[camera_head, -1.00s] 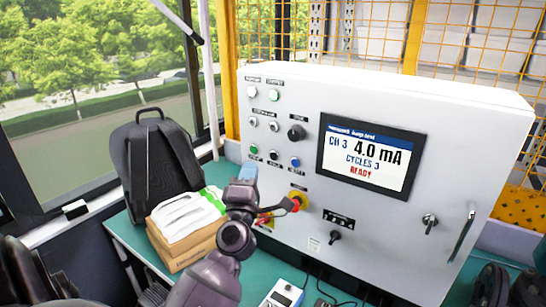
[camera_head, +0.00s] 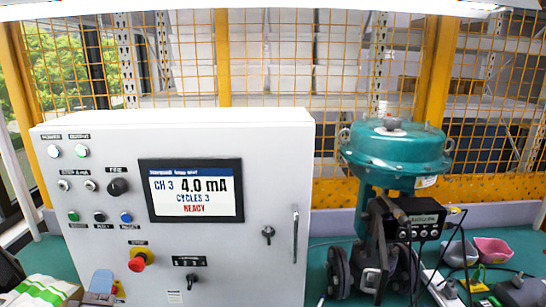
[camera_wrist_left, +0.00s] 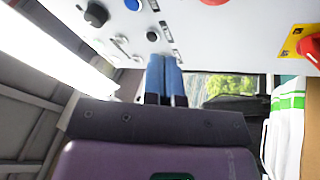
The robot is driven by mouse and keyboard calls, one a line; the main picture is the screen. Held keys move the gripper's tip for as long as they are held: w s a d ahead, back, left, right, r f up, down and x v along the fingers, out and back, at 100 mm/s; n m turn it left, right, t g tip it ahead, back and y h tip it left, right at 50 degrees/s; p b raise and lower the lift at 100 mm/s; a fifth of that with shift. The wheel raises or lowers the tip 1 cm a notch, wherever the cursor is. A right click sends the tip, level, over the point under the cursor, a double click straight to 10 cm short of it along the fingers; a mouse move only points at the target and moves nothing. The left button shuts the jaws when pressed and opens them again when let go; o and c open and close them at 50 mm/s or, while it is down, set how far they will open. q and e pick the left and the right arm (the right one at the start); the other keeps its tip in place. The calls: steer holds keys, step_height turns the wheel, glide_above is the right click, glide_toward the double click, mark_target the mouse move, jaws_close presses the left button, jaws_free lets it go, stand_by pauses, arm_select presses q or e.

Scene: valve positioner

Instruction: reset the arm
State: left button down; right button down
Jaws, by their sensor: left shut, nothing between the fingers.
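My left gripper (camera_head: 99,287) is low at the left in the head view, in front of the lower left of the grey control cabinet (camera_head: 262,160). Its blue fingertips are together with nothing between them. In the left wrist view the shut fingers (camera_wrist_left: 164,78) point toward the cabinet face; I cannot tell whether they touch it. The cabinet screen (camera_head: 194,192) reads CH 3, 4.0 mA, CYCLES 3, READY. Left of it are several buttons, a black knob (camera_head: 117,187) and a blue button (camera_head: 126,217). My right gripper is not in view.
A red knob on a yellow plate (camera_head: 138,262) is close right of the left gripper. A teal valve actuator (camera_head: 396,152) with a black display box (camera_head: 420,222) stands right of the cabinet. Pink (camera_head: 492,250) and grey containers and cables lie on the green bench. Orange mesh is behind.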

arm_select(q)
steer(key=s+d+f+m+g+h, duration=0.1)
steer(key=s+d+f+m+h, duration=0.1)
steer(key=f, duration=0.3)
steer(key=s+d+f+m+g+h, duration=0.2)
steer(key=d+f+m, duration=0.1)
steer(key=f+m, duration=0.2)
steer(key=s+d+f+m+g+h, duration=0.2)
steer(key=f+m, duration=0.2)
steer(key=f, duration=0.2)
steer(key=shift+s+d+f, duration=0.2)
steer(key=shift+d+f, duration=0.1)
steer(key=shift+f, duration=0.05)
steer(key=s+d+f+m+g, duration=0.2)
steer(key=s+f+m+g, duration=0.2)
steer(key=s+f, duration=0.5)
steer(key=shift+d+f+m+g+b, duration=0.25)
steer(key=shift+f+m+g+b, duration=0.2)
steer(key=shift+f, duration=0.5)
steer(key=shift+s, duration=0.1)
